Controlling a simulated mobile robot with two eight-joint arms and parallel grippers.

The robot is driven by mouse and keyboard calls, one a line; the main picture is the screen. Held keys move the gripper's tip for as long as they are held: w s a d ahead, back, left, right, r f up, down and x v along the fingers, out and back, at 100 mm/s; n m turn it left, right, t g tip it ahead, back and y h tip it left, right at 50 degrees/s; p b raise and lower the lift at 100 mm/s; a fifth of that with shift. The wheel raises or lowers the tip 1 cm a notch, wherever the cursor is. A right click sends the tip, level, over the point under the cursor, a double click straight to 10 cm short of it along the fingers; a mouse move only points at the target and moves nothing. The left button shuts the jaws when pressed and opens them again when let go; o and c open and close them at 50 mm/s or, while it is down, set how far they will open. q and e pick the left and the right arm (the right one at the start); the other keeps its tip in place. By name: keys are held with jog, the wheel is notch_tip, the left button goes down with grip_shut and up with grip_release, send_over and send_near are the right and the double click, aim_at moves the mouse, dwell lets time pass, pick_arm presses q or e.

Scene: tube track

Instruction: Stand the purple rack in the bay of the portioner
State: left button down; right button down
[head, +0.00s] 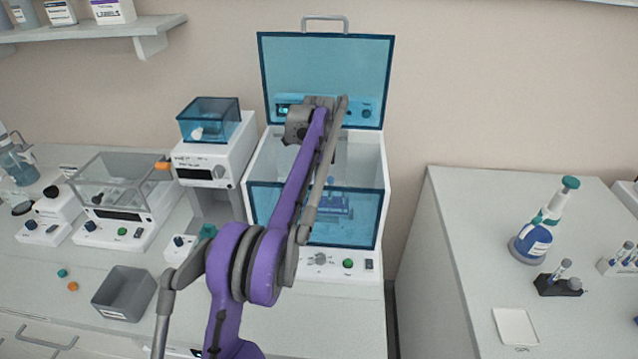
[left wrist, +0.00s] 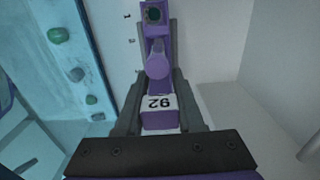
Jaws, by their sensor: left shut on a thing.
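My left gripper (left wrist: 158,78) is shut on the purple rack (left wrist: 160,119), which bears a white number label and has a round purple part beyond it. In the head view my purple arm reaches into the open chamber of a white machine (head: 372,165) with a raised blue lid, and hides the gripper. A bluish rack shape (head: 335,203) shows through its tinted front pane; I cannot tell if it is the held rack. A white unit with a small blue-tinted top (head: 215,158) and an open space below appears to be the portioner. My right gripper is out of view.
Left of the arm stand a clear-covered balance (head: 118,190) and a grey bin (head: 124,293). On the right bench are a blue bottle (head: 536,235), a dark tube holder (head: 558,283) and a white tray (head: 515,327). In the wrist view, pale chamber walls (left wrist: 222,115) are close to the gripper.

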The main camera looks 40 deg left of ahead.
pick_arm(q)
jog(key=shift+f, duration=0.3)
dwell(0.4)
jog(key=shift+f, duration=0.2)
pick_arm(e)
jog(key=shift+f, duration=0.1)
pick_arm(q)
jog(key=shift+f, duration=0.35)
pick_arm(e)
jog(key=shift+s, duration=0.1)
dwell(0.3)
pick_arm(q)
jog(key=shift+c, duration=2.2)
grip_release()
notch_tip(320, 180, up, 11)
jog(key=shift+f+p, duration=0.1)
jog(key=shift+p, duration=0.95)
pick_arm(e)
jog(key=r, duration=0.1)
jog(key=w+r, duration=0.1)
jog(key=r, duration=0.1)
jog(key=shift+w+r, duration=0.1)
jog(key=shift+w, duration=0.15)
